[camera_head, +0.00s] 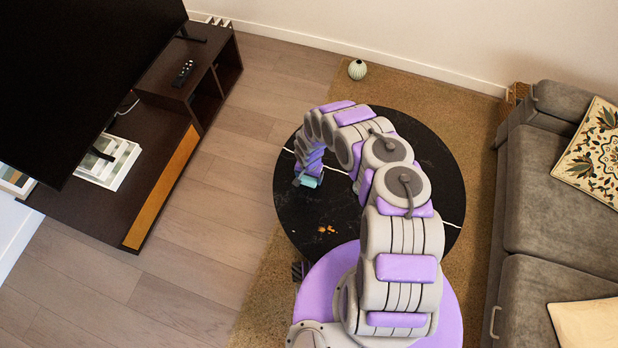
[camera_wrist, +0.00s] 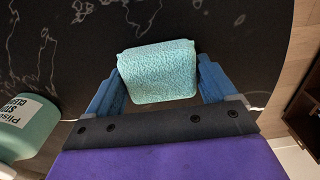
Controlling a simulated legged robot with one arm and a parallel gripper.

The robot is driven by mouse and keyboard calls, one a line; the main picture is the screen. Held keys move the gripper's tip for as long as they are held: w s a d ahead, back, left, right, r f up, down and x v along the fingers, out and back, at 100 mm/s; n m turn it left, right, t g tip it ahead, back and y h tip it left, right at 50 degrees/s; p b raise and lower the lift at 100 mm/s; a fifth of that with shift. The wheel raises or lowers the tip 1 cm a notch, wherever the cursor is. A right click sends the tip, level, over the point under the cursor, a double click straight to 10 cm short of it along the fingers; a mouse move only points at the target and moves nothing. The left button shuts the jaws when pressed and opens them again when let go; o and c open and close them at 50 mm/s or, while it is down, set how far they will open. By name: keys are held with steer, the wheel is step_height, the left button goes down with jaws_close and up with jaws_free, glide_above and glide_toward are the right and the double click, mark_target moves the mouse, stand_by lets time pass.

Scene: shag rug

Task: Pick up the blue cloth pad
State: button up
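The cloth pad (camera_wrist: 157,72), light blue-green and textured, lies between the two blue fingers of my gripper (camera_wrist: 160,78) in the wrist view. The fingers are spread about the pad's width, with their tips at its left and right edges. I cannot tell whether both fingers press on it. In the head view, my gripper (camera_head: 308,172) is over the left part of the round black table (camera_head: 300,222), with the small blue-green pad (camera_head: 308,181) at its tip. Whether the pad rests on the table or is clear of it cannot be told.
A green container with a white label (camera_wrist: 22,112) stands left of my gripper in the wrist view. Small orange items (camera_head: 326,229) lie on the table. A dark TV stand (camera_head: 120,195) is at left, a grey sofa (camera_head: 545,205) at right, a round vase (camera_head: 357,69) behind.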

steer(key=c, duration=0.6)
steer(key=shift+c, duration=0.2)
steer(key=shift+r+p, duration=0.3)
steer(key=shift+r, duration=0.35)
step_height(320, 180, up, 3)
steer(key=shift+f+p, duration=0.1)
steer(key=shift+p, duration=0.6)
steer(key=s, duration=1)
steer(key=s+a+r+p, duration=0.1)
steer(key=s, duration=0.5)
steer(key=shift+a, duration=0.1)
steer(key=o, duration=0.5)
steer(key=shift+c, duration=1.4)
steer(key=shift+w+a+f, duration=0.1)
steer(key=shift+c, duration=0.2)
